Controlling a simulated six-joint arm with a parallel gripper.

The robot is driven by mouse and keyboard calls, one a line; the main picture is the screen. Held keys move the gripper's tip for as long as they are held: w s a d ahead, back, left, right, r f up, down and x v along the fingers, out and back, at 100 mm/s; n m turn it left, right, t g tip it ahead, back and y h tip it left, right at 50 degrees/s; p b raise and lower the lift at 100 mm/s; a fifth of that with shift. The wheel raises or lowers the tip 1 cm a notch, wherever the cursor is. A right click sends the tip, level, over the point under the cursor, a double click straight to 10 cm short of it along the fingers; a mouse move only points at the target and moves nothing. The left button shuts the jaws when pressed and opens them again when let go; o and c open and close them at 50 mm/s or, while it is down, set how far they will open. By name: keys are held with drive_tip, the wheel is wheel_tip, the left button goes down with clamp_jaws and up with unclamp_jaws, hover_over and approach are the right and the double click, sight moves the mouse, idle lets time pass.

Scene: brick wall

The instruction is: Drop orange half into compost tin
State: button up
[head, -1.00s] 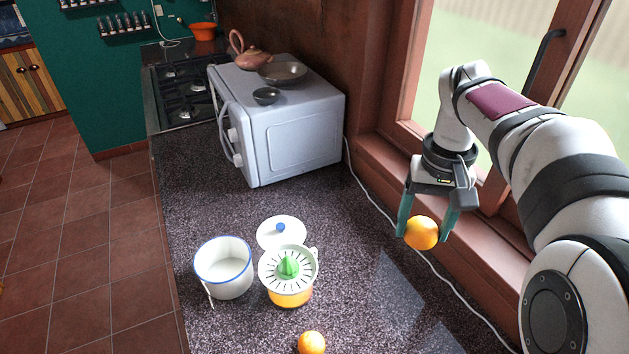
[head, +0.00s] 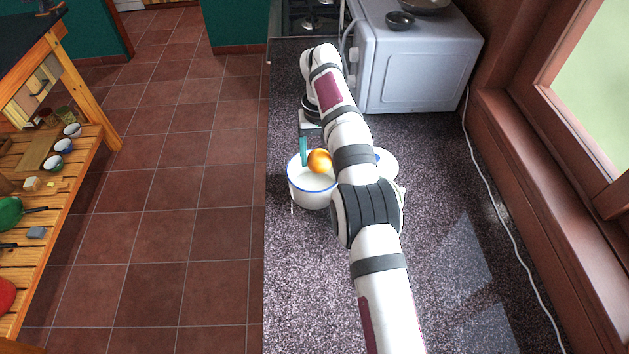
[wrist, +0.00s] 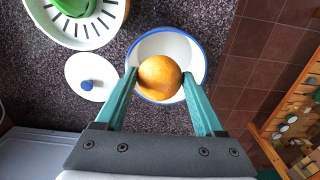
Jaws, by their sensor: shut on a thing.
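The orange half (wrist: 160,77) is held between the teal fingers of my gripper (wrist: 158,82), which is shut on it. It also shows in the head view (head: 319,161), beside one teal finger; my arm hides the other finger. The compost tin is a white round tin with a blue rim (wrist: 203,56), and in the wrist view the orange half appears over its opening. In the head view the tin (head: 308,195) stands on the counter below the orange half. The part of the tin's inside that I can see looks bare white.
A white lid with a blue knob (wrist: 87,84) lies beside the tin. A white juicer with a green cone (wrist: 75,8) is close by; my arm hides it in the head view. A white oven (head: 420,70) stands behind. The counter's left edge drops to the tiled floor.

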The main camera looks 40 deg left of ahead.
drive_tip(key=shift+f, duration=1.95)
drive_tip(key=o, duration=1.5)
drive_tip(key=shift+o, duration=0.2)
wheel_tip(320, 180, up, 4)
drive_tip(key=shift+w+f, duration=0.1)
drive_tip(key=w+d+r, duration=0.3)
drive_tip(key=d+r, duration=0.4)
drive_tip(key=d, duration=0.4)
drive_tip(key=shift+w, duration=0.35)
drive_tip(key=shift+r, duration=0.1)
